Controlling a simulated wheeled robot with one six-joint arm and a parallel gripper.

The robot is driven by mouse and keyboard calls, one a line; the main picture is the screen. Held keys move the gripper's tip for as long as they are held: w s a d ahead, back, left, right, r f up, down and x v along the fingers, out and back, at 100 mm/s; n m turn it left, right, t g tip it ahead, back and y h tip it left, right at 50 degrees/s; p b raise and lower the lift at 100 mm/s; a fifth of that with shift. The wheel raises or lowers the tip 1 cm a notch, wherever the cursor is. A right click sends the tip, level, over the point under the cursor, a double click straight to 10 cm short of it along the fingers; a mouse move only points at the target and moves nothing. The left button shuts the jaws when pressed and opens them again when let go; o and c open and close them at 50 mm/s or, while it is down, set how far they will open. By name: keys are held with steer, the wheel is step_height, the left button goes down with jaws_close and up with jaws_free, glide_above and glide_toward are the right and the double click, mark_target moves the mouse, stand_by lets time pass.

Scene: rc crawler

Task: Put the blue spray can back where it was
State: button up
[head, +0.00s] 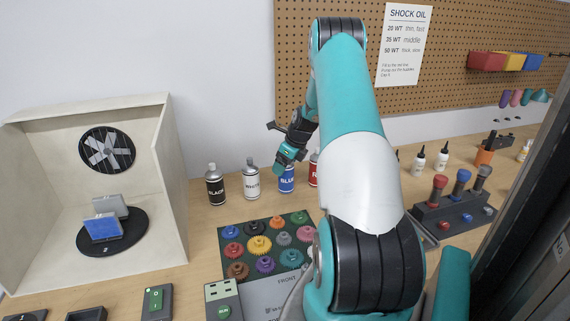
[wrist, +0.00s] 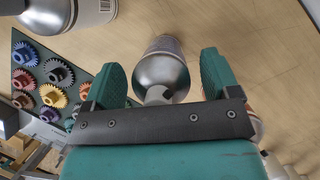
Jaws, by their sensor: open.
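The blue spray can (head: 287,181) stands upright on the bench in a row of cans, between the white can and the red can. My gripper (head: 288,158) is right at its top, pointing down, and hides part of it. In the wrist view the can's silver domed top (wrist: 162,72) lies between my two green fingers (wrist: 161,80). The fingers are open, with a visible gap on each side of the can. The can's label is mostly hidden in the wrist view.
The black can (head: 215,188) and white can (head: 251,182) stand to the left; the red can (head: 313,171) is close on the right, partly behind my arm. A gear tray (head: 228,262) lies in front. A photo box (head: 172,190) stands at left.

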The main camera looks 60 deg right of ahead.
steer(key=b+v, duration=0.2)
steer(key=v, duration=1)
